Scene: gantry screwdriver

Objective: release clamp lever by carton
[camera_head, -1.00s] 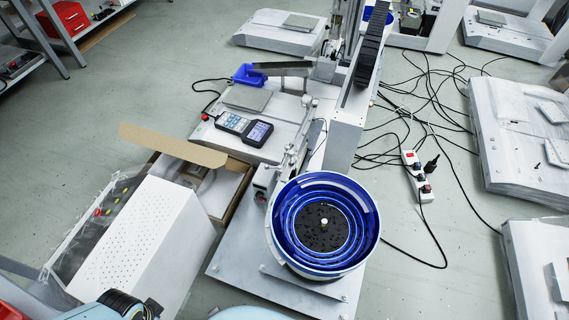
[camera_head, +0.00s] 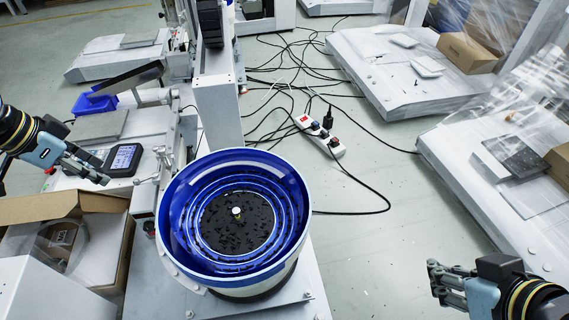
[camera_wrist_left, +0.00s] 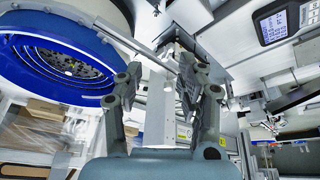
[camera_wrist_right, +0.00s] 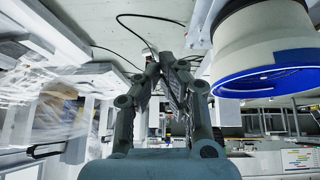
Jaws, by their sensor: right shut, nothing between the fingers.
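The open carton (camera_head: 70,205) stands at the left of the head view, below my left gripper. Small metal fittings (camera_head: 163,160) stand on the machine beside it; I cannot tell which is the clamp lever. My left gripper (camera_head: 100,177) is over the machine plate, left of these fittings. In the left wrist view its fingers (camera_wrist_left: 158,80) are spread apart, and a slim metal rod (camera_wrist_left: 135,47) shows beyond them; I cannot tell if it is the lever. My right gripper (camera_head: 433,283) is shut and empty over the floor at the lower right; its fingertips also show in the right wrist view (camera_wrist_right: 165,72).
A blue bowl feeder (camera_head: 180,215) stands right of the fittings. A handheld screen device (camera_head: 123,160) lies close to my left gripper. A white perforated box (camera_head: 30,290) is at lower left. Cables and a power strip (camera_head: 320,137) lie on the floor.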

